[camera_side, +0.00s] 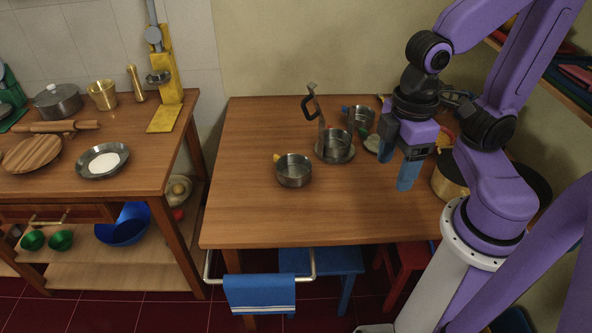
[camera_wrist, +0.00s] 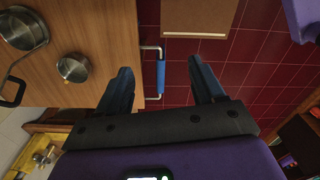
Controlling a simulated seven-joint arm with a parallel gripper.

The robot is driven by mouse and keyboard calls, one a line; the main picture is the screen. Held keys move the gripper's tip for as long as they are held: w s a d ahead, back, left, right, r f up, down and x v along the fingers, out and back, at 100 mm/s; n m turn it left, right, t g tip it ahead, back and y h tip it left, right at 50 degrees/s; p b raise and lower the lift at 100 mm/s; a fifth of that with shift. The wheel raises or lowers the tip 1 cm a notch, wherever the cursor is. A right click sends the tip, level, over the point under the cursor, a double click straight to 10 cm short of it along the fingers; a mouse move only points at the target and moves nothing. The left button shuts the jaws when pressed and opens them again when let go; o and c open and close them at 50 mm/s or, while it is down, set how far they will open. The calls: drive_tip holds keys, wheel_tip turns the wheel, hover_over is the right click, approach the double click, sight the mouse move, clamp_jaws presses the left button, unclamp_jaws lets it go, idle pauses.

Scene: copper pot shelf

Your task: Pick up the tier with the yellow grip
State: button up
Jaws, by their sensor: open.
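The tier with the yellow grip (camera_side: 295,172) is a round, open metal pot standing upright on the wooden table, its small yellow tab at its upper left. My gripper (camera_side: 395,172) is open and empty, pointing down over the table's right part, well to the right of the tier. In the wrist view the fingers (camera_wrist: 160,68) are spread above the table's edge and red floor.
A metal carrier with a tall black handle (camera_side: 313,103) stands just right of the tier, holding a pot. A blue-grip tier (camera_side: 358,117) stands behind it. A brass-coloured pot (camera_side: 447,186) is partly behind my arm. The table's front (camera_side: 300,220) is clear.

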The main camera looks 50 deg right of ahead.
drive_tip(key=w+a+m, duration=0.4)
drive_tip(key=w+m, duration=0.4)
drive_tip(key=w, duration=0.5)
drive_tip(key=m, duration=2.1)
hover_over(278, 157)
wheel_tip(278, 157, down, 10)
wheel_tip(278, 157, down, 11)
drive_tip(key=shift+f, duration=0.15)
drive_tip(key=shift+d+f, duration=0.1)
drive_tip(key=shift+f, duration=2.55)
drive_tip(key=c, duration=1.2)
